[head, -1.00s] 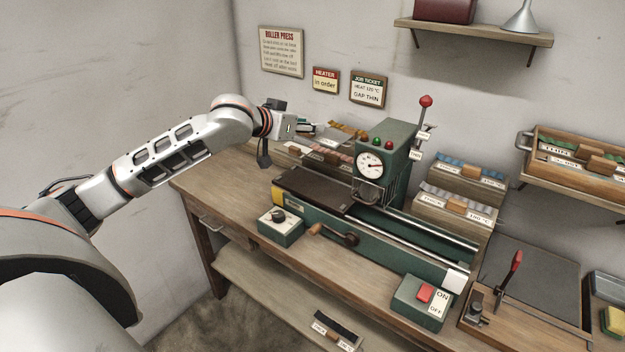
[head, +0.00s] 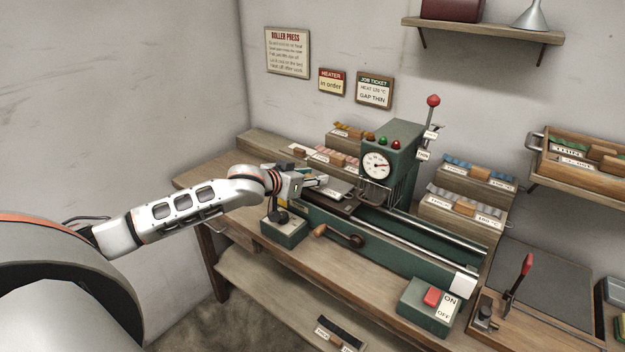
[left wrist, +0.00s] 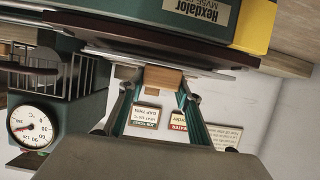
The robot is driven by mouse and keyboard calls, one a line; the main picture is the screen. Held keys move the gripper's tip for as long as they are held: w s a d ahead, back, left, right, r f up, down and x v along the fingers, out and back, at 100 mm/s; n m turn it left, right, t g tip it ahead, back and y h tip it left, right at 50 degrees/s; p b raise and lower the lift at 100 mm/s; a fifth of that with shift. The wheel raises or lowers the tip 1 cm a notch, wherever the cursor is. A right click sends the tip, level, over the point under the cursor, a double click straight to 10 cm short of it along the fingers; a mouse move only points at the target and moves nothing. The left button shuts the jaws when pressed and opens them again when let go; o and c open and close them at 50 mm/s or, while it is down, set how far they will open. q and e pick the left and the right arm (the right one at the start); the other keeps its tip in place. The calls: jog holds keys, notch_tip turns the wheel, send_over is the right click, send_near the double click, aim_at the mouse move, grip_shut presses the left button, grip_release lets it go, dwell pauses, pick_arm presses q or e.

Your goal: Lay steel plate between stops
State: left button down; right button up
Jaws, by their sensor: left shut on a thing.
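My left gripper (head: 322,182) is at the left end of the green roller press (head: 402,132). In the left wrist view, where the scene appears upside down, its fingers (left wrist: 160,92) are shut on a wooden grip block (left wrist: 163,79). The block is on the thin grey steel plate (left wrist: 205,69). The plate also shows in the head view (head: 340,186), over the dark press bed (left wrist: 128,38). I cannot tell whether plate and bed touch. The stops cannot be made out. My right gripper is not in view.
A control box with a black knob (head: 284,228) stands in front of the press, close below my left arm. A crank (head: 340,236) juts from the press front. Label-strip racks (head: 470,180) stand behind.

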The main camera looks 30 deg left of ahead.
pick_arm(q)
jog(key=shift+f, duration=0.15)
jog(key=shift+f, duration=0.25)
jog(key=c, duration=1.4)
grip_release()
jog(key=shift+c, duration=0.2)
jog(key=shift+r, duration=0.25)
jog(key=v, duration=1.2)
jog(key=shift+f, duration=0.1)
